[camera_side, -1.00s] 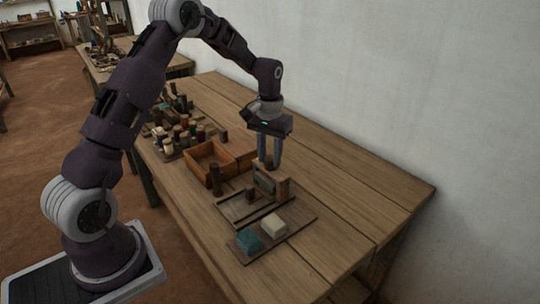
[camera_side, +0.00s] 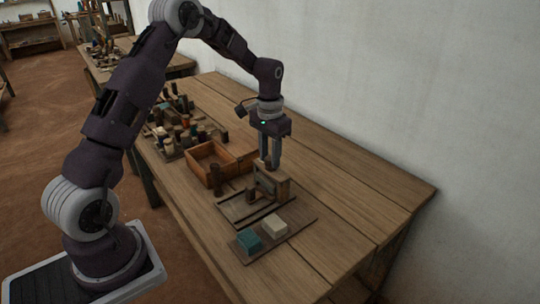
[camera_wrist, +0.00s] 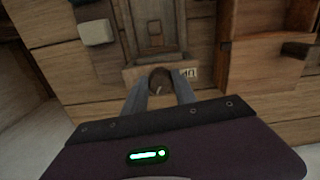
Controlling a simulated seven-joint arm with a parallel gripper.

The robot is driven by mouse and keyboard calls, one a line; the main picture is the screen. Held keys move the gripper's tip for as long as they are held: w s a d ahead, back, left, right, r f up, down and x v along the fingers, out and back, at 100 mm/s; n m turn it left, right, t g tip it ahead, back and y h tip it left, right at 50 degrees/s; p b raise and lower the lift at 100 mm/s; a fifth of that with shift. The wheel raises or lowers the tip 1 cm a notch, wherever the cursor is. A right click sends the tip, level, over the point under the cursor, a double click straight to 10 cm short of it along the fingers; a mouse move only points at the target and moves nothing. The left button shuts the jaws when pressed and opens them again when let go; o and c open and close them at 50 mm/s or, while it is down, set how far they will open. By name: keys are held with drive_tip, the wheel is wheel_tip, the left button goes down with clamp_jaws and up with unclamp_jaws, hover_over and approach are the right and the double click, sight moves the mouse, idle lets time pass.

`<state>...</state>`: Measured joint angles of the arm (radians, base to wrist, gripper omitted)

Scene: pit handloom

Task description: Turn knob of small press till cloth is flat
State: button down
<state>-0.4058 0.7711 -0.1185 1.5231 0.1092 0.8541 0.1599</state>
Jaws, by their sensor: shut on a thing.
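The small wooden press (camera_side: 270,185) stands upright on a flat board on the bench. Its dark round knob (camera_wrist: 160,80) shows between my fingertips in the wrist view. My gripper (camera_side: 268,165) points down at the top of the press and is shut on the knob; it also shows in the wrist view (camera_wrist: 160,88). The fingers hide the knob's sides. I cannot make out any cloth inside the press or tell whether it is flat.
A board with a teal block (camera_side: 249,241) and a cream block (camera_side: 274,228) lies at the front. An open wooden box (camera_side: 209,163) and a dark upright peg (camera_side: 216,180) stand left of the press. Spools (camera_side: 180,130) crowd farther back. The bench's right side is clear.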

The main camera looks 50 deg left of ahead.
sight(270, 158)
drive_tip(key=c, duration=1)
unclamp_jaws()
wheel_tip(270, 158, up, 7)
drive_tip(key=shift+r, duration=0.1)
drive_tip(key=s+d+r+t, duration=0.2)
drive_tip(key=s+d+r, duration=0.7)
drive_tip(key=s+r, duration=0.35)
drive_tip(key=s+d+t, duration=0.1)
drive_tip(key=s+d, duration=0.2)
drive_tip(key=s, duration=0.5)
drive_tip(key=s+d+m+t, duration=0.1)
drive_tip(key=s+d+t, duration=0.1)
drive_tip(key=s, duration=0.7)
drive_tip(key=shift+d+f+t, duration=0.25)
drive_tip(key=shift+d+t, duration=0.05)
drive_tip(key=shift+d, duration=0.3)
